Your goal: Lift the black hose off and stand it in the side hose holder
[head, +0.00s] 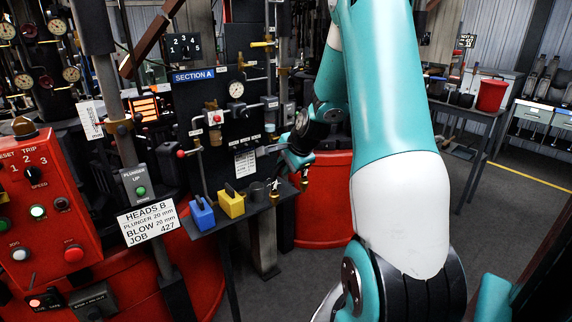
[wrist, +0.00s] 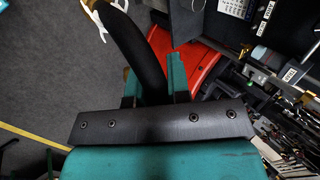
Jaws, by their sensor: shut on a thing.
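In the wrist view the black hose (wrist: 137,48) runs from the top left down between the teal fingers of my gripper (wrist: 153,88). My gripper is shut on it. The hose's upper part bends left, beside a small white shape and a tan end at the top edge. In the head view my gripper (head: 291,158) is beside the dark panel, right of the small shelf, seen from the side and partly dark. The hose is hard to make out there. I cannot tell for sure which part is the side hose holder; a dark round cup (head: 257,191) stands on the shelf.
The shelf (head: 228,219) also carries a blue block (head: 202,214) and a yellow block (head: 231,203). A red drum (head: 325,200) stands behind my arm. A red control box (head: 40,195) is at left. Grey floor is open at the right, before a bench with a red bucket (head: 491,95).

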